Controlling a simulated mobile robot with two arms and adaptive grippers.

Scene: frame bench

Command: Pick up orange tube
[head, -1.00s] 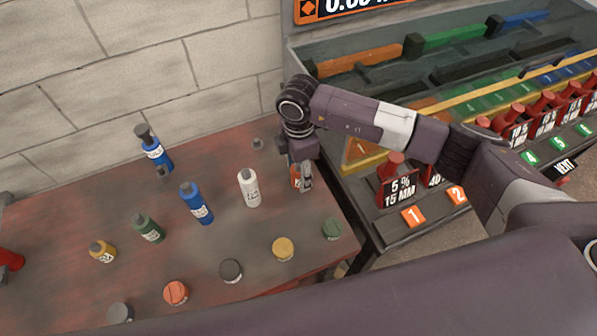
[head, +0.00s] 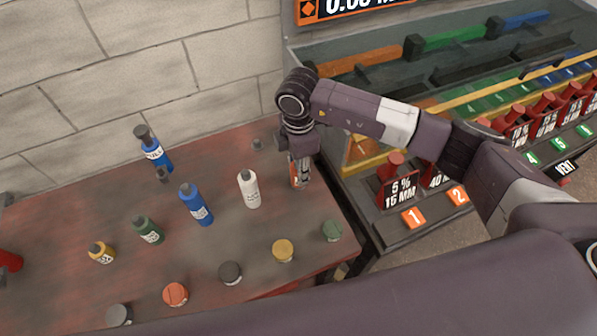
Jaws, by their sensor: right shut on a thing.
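The orange tube (head: 294,181) stands near the right end of the red-brown bench, partly hidden by my gripper. My right gripper (head: 301,178) points down over it and is shut on it. Whether the tube's base touches the bench is hard to tell. My left gripper does not clearly show.
A white bottle (head: 249,190) stands just left of the gripper, with blue (head: 197,206) and green (head: 149,231) bottles farther left. Several round caps, including a yellow one (head: 283,251), lie along the front. A rack with red levers (head: 395,168) borders the bench's right side.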

